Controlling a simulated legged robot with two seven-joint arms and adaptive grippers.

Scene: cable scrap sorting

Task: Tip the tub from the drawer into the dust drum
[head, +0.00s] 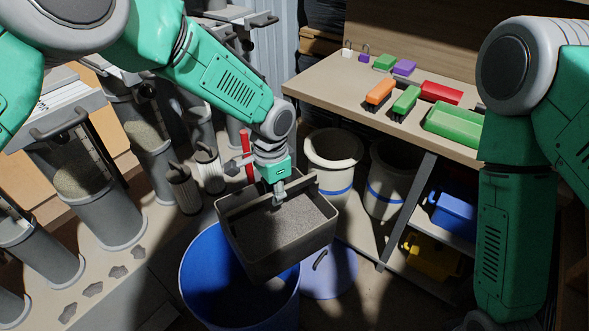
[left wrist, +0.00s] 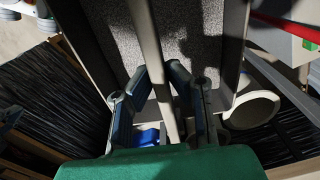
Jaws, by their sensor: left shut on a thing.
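The tub (head: 262,266) is a dark grey open box with a bar handle (head: 240,200) across it. It holds grey granular dust (head: 280,222). My left gripper (head: 279,197) is shut on the handle. In the left wrist view the handle bar (left wrist: 160,70) runs between the fingers (left wrist: 160,95), with dust beneath it. The tub hangs over the far right part of the blue drum (head: 200,270) and hides part of its mouth. The dust still lies in the tub. Of my right arm only links show; its gripper is out of the picture.
A pale lid (head: 335,275) with a handle lies on the floor beside the drum. Two white bins (head: 333,150) (head: 385,190) stand behind. A workbench (head: 330,88) with brushes and a green tray (head: 455,125) stands right. Grey cylinders (head: 105,215) line the left.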

